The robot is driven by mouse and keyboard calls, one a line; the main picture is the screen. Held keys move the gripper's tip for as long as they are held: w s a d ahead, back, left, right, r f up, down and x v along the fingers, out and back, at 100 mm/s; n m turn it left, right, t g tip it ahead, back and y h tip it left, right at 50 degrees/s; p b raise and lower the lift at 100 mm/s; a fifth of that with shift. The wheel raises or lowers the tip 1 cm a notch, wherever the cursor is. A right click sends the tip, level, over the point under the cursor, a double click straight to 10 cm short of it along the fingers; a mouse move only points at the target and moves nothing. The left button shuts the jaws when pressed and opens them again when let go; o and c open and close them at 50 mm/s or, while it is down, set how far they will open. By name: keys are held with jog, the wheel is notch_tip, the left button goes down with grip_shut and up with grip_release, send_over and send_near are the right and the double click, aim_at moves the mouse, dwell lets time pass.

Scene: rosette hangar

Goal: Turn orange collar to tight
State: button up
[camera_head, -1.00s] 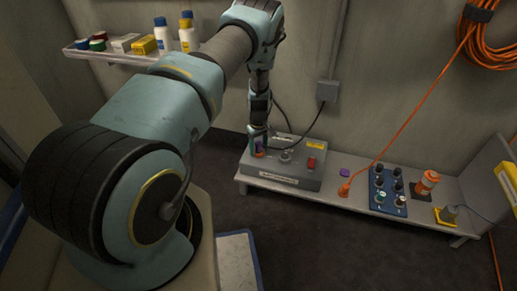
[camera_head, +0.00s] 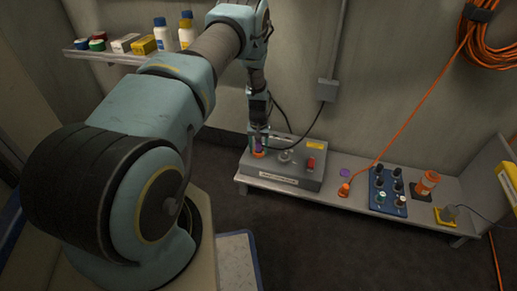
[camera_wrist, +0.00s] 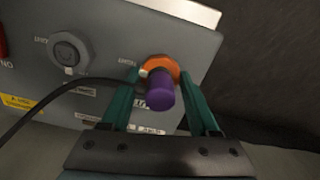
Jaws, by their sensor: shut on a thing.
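The orange collar (camera_wrist: 160,66) is a ring around the base of a purple plug (camera_wrist: 160,92) on the grey panel box (camera_head: 310,181). In the head view the collar (camera_head: 259,154) is at the box's left end, below my gripper (camera_head: 259,146). In the wrist view the green fingers of my gripper (camera_wrist: 159,74) lie on either side of the plug. Their tips reach the collar's sides and are shut on it. The plug stands between the fingers, pointing towards the camera. Small labels near the collar are too blurred to read.
A second round socket (camera_wrist: 69,53) sits beside the collar, with a red part (camera_head: 311,163) further right. A black cable (camera_wrist: 62,92) runs close to the fingers.

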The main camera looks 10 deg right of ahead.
dwell(0.4)
jog(key=o, duration=1.4)
jog(key=shift+c, duration=0.2)
notch_tip(320, 180, up, 11)
jog(key=shift+f+p, duration=0.1)
jog(key=shift+p, duration=1.05)
